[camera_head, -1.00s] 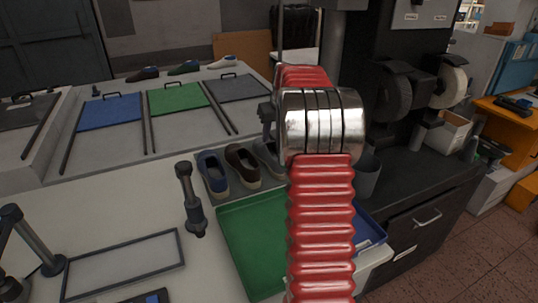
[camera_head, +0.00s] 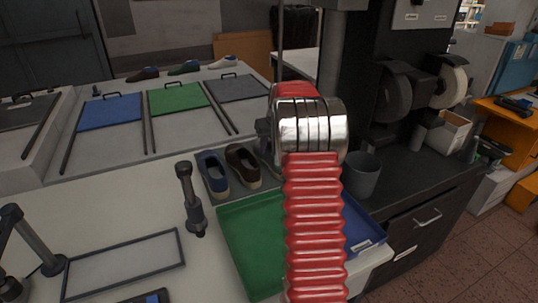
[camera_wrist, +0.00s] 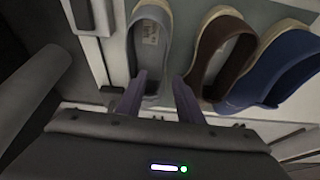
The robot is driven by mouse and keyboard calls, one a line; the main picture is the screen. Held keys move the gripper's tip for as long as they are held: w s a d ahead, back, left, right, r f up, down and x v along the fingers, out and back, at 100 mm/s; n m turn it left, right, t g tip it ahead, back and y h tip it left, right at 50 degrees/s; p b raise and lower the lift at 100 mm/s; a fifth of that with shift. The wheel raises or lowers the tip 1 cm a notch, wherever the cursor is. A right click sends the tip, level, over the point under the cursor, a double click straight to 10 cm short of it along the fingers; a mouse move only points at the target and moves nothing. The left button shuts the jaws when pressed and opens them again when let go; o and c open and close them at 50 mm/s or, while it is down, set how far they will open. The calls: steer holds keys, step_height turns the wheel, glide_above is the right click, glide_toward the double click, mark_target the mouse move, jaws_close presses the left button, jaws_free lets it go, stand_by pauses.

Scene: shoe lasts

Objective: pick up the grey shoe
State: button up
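The grey shoe (camera_wrist: 151,30) shows in the wrist view as the leftmost of three shoes, with a light label inside. My gripper (camera_wrist: 160,77) is open, its two dark fingers on either side of the near end of the grey shoe. I cannot tell whether they touch it. In the head view, my red arm hides most of the grey shoe and of the gripper.
The brown shoe (camera_head: 243,166) and blue shoe (camera_head: 213,174) stand close beside the grey one. A green tray (camera_head: 247,245) and a blue tray (camera_head: 358,226) lie in front.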

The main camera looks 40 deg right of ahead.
mark_target(268, 148)
steer(key=shift+x, duration=2)
steer(key=shift+w+r, duration=0.1)
steer(key=shift+w, duration=0.05)
jaws_close()
